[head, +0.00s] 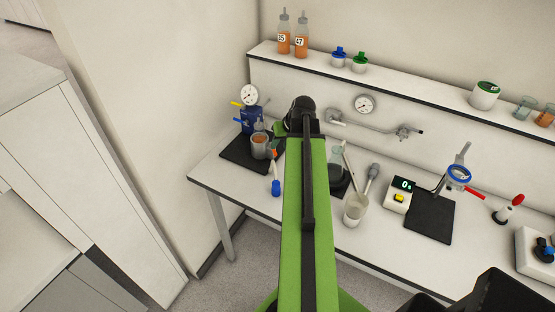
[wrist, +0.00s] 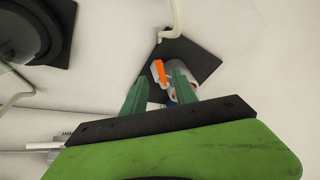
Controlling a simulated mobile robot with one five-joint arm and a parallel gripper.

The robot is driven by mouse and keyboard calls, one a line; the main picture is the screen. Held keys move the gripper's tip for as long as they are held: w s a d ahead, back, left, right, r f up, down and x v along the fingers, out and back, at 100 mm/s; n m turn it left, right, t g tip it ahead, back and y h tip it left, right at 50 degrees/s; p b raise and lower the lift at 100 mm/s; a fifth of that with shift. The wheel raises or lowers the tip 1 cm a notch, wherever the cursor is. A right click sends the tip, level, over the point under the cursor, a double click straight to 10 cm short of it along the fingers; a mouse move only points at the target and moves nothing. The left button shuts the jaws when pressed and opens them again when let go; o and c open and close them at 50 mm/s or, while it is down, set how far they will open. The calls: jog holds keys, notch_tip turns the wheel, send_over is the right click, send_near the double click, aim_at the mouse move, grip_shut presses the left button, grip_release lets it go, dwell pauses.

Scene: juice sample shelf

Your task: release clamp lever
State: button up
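An orange lever (wrist: 158,72) shows in the wrist view, with a pale fitting beside it over a black mat (wrist: 205,58). My gripper (wrist: 160,80) is open around the lever's place in the picture, one green finger on each side. I cannot tell whether either finger touches it. In the head view a small orange piece (head: 273,149) shows beside the metal cup (head: 259,148), close to my gripper. My arm hides part of this area. A blue device (head: 250,117) with a yellow lever (head: 236,103) and a gauge stands behind the cup.
A flask (head: 335,167) stands just right of my arm, with a beaker (head: 355,208) in front of it. A scale (head: 400,193) and a clamp with a red handle (head: 474,193) stand farther right. The shelf (head: 420,96) runs behind, holding bottles and jars.

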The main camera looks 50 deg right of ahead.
aim_at(275, 152)
jog(key=b+x, duration=0.3)
jog(key=x, duration=0.2)
jog(key=shift+w+f, duration=0.1)
jog(key=shift+f, duration=0.1)
jog(key=shift+r, duration=0.1)
grip_shut()
dwell(0.9)
